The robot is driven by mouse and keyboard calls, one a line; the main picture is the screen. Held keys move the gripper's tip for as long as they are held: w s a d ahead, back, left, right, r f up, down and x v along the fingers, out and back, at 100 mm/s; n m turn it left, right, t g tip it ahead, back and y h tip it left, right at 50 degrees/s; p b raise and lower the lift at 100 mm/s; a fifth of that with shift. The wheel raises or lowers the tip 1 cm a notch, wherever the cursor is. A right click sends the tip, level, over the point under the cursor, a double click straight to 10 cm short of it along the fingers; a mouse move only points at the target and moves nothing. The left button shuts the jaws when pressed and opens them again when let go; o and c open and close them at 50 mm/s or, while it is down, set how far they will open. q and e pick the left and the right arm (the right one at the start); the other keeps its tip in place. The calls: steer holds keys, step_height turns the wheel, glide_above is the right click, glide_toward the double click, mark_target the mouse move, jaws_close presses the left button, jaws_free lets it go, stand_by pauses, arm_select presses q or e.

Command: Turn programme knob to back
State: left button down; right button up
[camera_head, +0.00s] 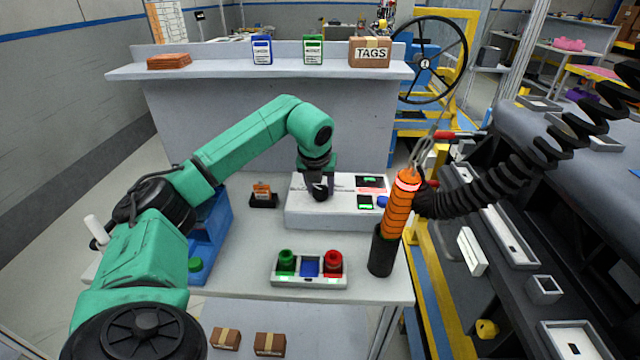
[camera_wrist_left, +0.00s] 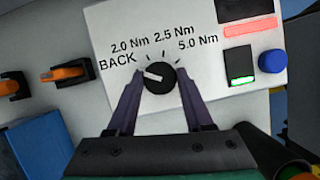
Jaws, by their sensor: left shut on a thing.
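The programme knob (camera_wrist_left: 160,79) is black and round with a white pointer line, on the white dashboard module (camera_head: 300,214). In the left wrist view its white pointer aims to the left and slightly up, toward the BACK label. Marks for 2.0 Nm, 2.5 Nm and 5.0 Nm curve around it to the right. My left gripper (camera_wrist_left: 158,82) is shut on the knob, one finger on each side. In the head view the left gripper (camera_head: 320,190) reaches down onto the module from above and largely hides the knob. My right gripper is not in view.
The module also has a red display (camera_wrist_left: 251,27), a green-lit switch (camera_wrist_left: 241,80) and a blue button (camera_wrist_left: 272,61).

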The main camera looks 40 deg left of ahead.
arm_select(q)
steer(key=shift+r, duration=0.1)
stand_by(0.3)
steer(key=shift+c, duration=1.5)
jaws_free()
steer(key=v, duration=1.4)
steer(key=shift+s+r, duration=0.2)
steer(key=shift+d, duration=0.1)
